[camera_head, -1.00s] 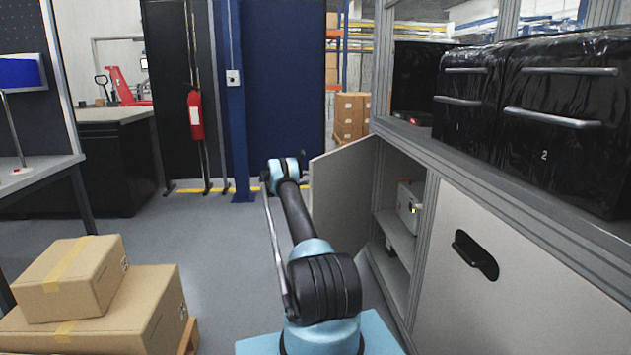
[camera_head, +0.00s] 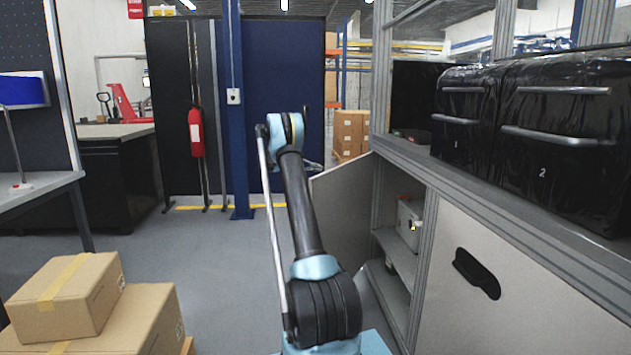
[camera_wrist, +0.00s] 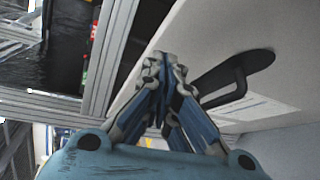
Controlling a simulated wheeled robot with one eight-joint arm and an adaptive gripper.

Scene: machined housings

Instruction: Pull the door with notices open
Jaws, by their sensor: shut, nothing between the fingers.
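The door with notices (camera_head: 342,208) stands swung out from the left bay of the grey cabinet, its edge toward the arm. In the wrist view the door's pale panel (camera_wrist: 215,30) slants across the top, with a black handle (camera_wrist: 232,85) and part of a white printed sheet (camera_wrist: 255,108) beside it. My gripper (camera_wrist: 163,62) is shut and empty, with its fingertips in front of the panel, left of the handle. I cannot tell whether they touch the panel. In the head view my arm mostly hides the gripper.
A closed cabinet door (camera_head: 520,285) with a black handle is at the right. Black-wrapped cases (camera_head: 570,130) sit on the cabinet top. A white box (camera_head: 410,222) stands on the shelf inside. Cartons (camera_head: 70,295) are stacked at lower left. The floor (camera_head: 225,265) left of my arm is clear.

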